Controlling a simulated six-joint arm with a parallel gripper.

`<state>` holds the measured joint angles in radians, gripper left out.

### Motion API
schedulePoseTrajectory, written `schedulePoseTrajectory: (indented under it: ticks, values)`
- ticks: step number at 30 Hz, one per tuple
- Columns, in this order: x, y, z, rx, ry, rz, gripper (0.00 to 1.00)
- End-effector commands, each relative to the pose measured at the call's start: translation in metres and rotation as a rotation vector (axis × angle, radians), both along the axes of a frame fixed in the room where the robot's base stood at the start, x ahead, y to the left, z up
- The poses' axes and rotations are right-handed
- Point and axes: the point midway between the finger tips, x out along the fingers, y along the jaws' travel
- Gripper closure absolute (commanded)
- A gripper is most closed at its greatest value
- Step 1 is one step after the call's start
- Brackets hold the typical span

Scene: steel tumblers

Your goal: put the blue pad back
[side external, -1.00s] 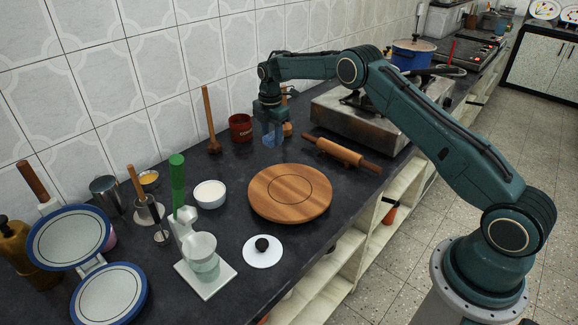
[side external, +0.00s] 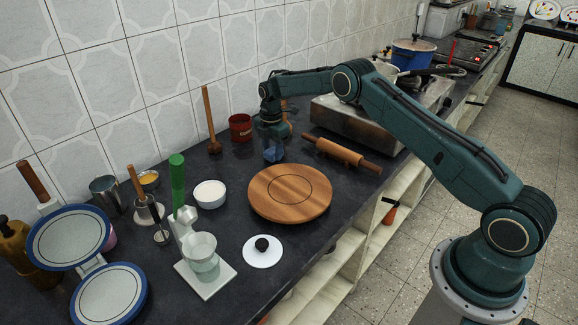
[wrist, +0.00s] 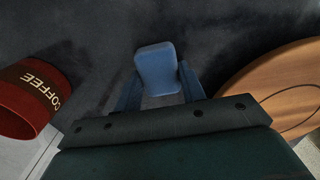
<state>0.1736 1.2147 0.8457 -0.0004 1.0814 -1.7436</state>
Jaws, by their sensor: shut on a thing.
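The blue pad (side external: 273,155) is a small blue block with rounded corners. In the side view it is low over the dark counter behind the round wooden board; I cannot tell if it touches the counter. In the wrist view the pad (wrist: 157,66) lies between the two fingers. My gripper (wrist: 158,88) is shut on it. In the side view my gripper (side external: 272,146) points down, and the fingers partly blend with the pad.
A red coffee tin (side external: 240,128) stands close at the left, and the round wooden board (side external: 257,205) is in front. A rolling pin (side external: 341,154) lies at the right. A steel tumbler (side external: 105,193) stands far left. Dark counter is bare around the pad.

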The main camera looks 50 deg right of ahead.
Motion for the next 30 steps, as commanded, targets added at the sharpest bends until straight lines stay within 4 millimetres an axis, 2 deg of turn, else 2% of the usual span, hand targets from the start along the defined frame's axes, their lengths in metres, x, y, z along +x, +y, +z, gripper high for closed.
schedulePoseTrajectory:
  ticks: [8,9,12,23,30]
  values:
    - [0.0,0.0,-0.003,0.0,0.0,0.0,0.81]
    - [0.0,0.0,-0.003,0.0,0.0,0.0,0.56]
    - [0.0,0.0,-0.003,0.0,0.0,0.0,0.38]
    - [0.0,0.0,-0.001,0.0,-0.001,0.0,0.38]
    - [0.001,0.0,0.014,0.0,-0.003,0.0,0.38]
